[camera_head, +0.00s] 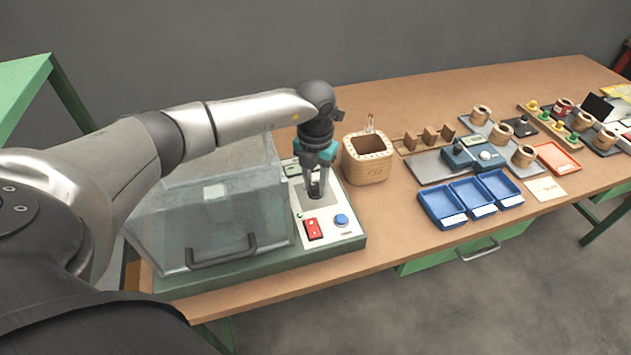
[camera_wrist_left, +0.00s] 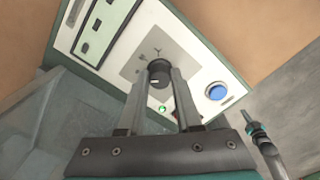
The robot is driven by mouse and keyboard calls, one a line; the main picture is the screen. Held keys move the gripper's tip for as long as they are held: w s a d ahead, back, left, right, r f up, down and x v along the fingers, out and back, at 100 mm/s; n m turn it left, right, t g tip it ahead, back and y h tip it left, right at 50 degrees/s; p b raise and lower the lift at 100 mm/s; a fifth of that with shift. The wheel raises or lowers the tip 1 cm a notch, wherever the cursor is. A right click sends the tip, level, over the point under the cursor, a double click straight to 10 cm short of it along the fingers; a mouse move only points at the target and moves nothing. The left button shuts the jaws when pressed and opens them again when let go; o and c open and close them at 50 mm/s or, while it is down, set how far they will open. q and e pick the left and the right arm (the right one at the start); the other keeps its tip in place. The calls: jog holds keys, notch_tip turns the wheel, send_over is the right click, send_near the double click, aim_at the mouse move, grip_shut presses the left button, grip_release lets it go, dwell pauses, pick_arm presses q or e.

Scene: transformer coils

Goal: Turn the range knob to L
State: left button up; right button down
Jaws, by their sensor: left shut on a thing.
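The range knob (camera_wrist_left: 160,73) is a round black knob on a grey square plate of the control panel (camera_wrist_left: 193,62). In the left wrist view my left gripper (camera_wrist_left: 161,78) has its two fingers on either side of the knob and is shut on it. A short light mark shows on the knob between the fingers. The letters around the knob are too small to read surely. In the head view my left gripper (camera_head: 316,192) points down at the panel (camera_head: 345,220) and hides the knob.
A blue button (camera_head: 341,220) and a red switch (camera_head: 313,229) sit close in front of the knob. A clear cover with a dark handle (camera_head: 222,253) stands left of the panel. A wooden holder (camera_head: 366,172) stands just right, with blue trays (camera_head: 470,213) beyond.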

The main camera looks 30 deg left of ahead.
pick_arm(q)
grip_shut()
jog(key=shift+m, duration=0.3)
jog(key=m+b, duration=0.1)
jog(key=m, duration=0.6)
jog(key=shift+b, duration=0.35)
jog(key=m+b, duration=0.1)
jog(key=m, duration=0.4)
jog(key=shift+m, duration=0.3)
jog(key=m+b, duration=0.1)
jog(key=m, duration=0.3)
jog(key=shift+m, duration=0.4)
jog(key=shift+b, duration=0.3)
jog(key=o, duration=0.6)
grip_release()
